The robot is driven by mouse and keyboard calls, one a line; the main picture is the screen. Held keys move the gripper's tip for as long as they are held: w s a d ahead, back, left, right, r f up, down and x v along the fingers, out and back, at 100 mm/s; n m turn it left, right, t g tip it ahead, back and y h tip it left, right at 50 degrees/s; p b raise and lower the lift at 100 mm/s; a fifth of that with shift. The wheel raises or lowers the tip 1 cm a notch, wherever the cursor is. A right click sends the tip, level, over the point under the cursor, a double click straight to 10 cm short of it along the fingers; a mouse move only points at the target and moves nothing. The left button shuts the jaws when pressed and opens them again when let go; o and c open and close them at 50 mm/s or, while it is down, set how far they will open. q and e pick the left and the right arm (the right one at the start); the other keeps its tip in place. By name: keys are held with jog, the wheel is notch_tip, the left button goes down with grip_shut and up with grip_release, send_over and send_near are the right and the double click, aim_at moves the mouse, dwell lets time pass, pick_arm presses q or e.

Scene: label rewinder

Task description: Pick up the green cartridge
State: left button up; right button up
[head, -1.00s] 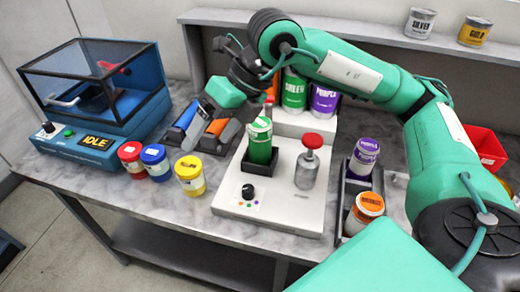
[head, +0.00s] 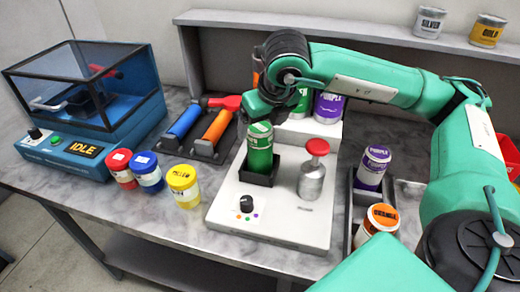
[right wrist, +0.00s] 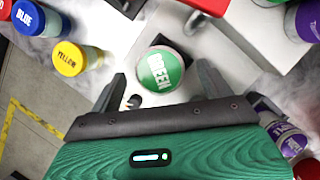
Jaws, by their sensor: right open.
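The green cartridge (head: 259,150) stands upright in a black square holder (head: 258,178) on the white machine in the head view. My right gripper (head: 258,107) is just above and behind it, seen end on, with its fingertips hard to make out. In the right wrist view the cartridge's round green lid (right wrist: 162,68), marked GREEN, lies between the two spread fingers (right wrist: 160,82). The fingers are open, with a gap on each side of the lid. My left gripper is not in view.
A red-topped silver plunger (head: 314,165) stands right of the cartridge. Another green can (head: 302,103) and a purple can (head: 328,107) stand behind. Red, blue and yellow cans (head: 184,184) stand left. A rack (head: 374,170) holds purple and orange cans at right.

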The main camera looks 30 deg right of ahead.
aim_at(260, 151)
jog(key=shift+w+f+p, duration=0.15)
jog(key=shift+f+p, duration=0.15)
jog(key=shift+f, duration=0.2)
jog(key=p+x, duration=0.1)
jog(key=x, duration=0.2)
jog(key=shift+f, duration=0.2)
jog(key=shift+w+f, duration=0.2)
jog(key=shift+f, duration=0.25)
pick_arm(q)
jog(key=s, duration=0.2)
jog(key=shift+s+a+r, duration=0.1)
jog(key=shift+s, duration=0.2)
pick_arm(e)
jog(key=c, duration=0.3)
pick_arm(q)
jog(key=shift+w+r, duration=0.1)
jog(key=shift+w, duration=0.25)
pick_arm(e)
jog(key=c, duration=1.1)
